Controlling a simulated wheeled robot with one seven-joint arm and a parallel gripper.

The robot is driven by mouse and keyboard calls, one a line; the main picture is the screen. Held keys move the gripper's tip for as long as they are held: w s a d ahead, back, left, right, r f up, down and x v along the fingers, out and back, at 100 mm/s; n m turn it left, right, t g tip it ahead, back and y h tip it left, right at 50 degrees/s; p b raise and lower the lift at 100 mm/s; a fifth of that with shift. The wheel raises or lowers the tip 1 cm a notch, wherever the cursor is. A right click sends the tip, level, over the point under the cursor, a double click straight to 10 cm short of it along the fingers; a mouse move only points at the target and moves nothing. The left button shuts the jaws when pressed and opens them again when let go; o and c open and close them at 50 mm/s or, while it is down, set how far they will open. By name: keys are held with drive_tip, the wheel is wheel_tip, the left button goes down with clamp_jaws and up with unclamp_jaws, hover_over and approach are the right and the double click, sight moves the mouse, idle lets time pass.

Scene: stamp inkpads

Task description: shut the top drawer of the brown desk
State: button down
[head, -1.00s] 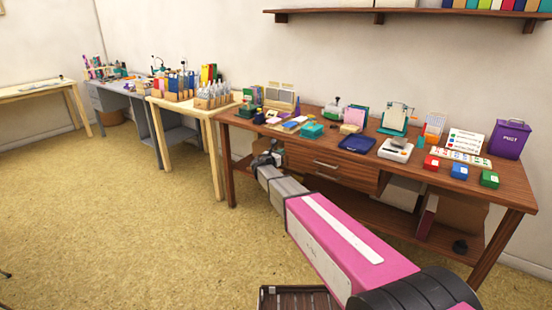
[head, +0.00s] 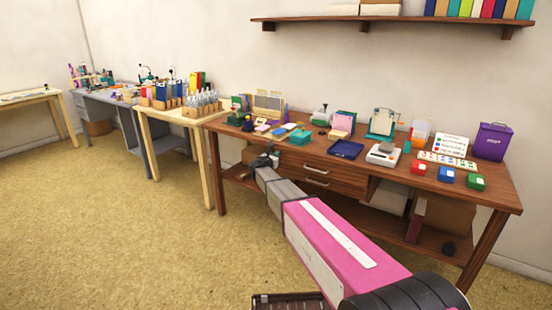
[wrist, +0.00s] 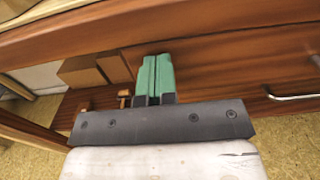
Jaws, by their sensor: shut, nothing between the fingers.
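The brown desk (head: 232,124) stands at the centre right in the head view. Its top drawer (head: 345,175) has a metal handle (head: 317,169), with a second handle (head: 317,182) just below on the lower drawer. The top drawer front looks about flush with the desk, though a small gap cannot be ruled out. My gripper (head: 275,158) is at the left end of the drawers. In the wrist view its green fingers (wrist: 154,75) are together and empty, close to the wood left of a handle (wrist: 294,97). Contact cannot be told.
The desktop holds a blue tray (head: 346,149), a scale (head: 383,154), several coloured inkpads and a purple post bin (head: 491,141). Boxes (head: 447,217) stand on the lower shelf. A pale wooden table (head: 178,116) adjoins the left. The floor in front is clear.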

drive_tip(key=shift+x, duration=1.9)
drive_tip(key=shift+w, duration=0.1)
